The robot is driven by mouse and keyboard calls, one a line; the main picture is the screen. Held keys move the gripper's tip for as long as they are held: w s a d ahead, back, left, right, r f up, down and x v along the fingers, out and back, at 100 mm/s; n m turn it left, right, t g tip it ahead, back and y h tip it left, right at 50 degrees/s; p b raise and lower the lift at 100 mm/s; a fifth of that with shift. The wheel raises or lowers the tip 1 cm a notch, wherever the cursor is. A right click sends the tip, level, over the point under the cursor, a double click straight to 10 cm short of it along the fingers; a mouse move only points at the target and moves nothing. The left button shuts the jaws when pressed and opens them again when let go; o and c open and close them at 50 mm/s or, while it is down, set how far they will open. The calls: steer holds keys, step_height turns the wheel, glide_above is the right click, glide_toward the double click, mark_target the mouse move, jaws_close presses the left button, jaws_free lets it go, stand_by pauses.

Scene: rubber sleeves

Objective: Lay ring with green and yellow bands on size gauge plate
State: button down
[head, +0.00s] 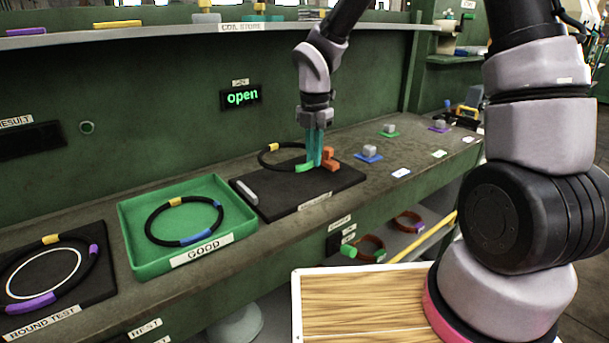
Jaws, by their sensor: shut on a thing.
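My gripper (314,164), with teal fingers, points down and is shut on the black ring (262,160) at its green band (304,169). The ring's yellow band (274,147) is at its back left. The ring is over the back part of a black plate (290,205), which appears to be the size gauge plate; its small label is hard to read. I cannot tell whether the ring touches the plate. An orange block (329,158) stands right beside the fingers. A grey bar (247,193) lies at the plate's left end.
A green GOOD tray (132,250) left of the plate holds a ring with yellow and blue bands (152,229). Further left, the round test plate (98,293) carries a ring with yellow and purple bands (52,239). Small grey blocks on coloured pads (369,152) stand to the right.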

mark_target(313, 188)
step_height(313, 188, down, 6)
steer(key=shift+f, duration=0.25)
steer(key=c, duration=0.9)
jaws_free()
steer(key=shift+f, duration=0.1)
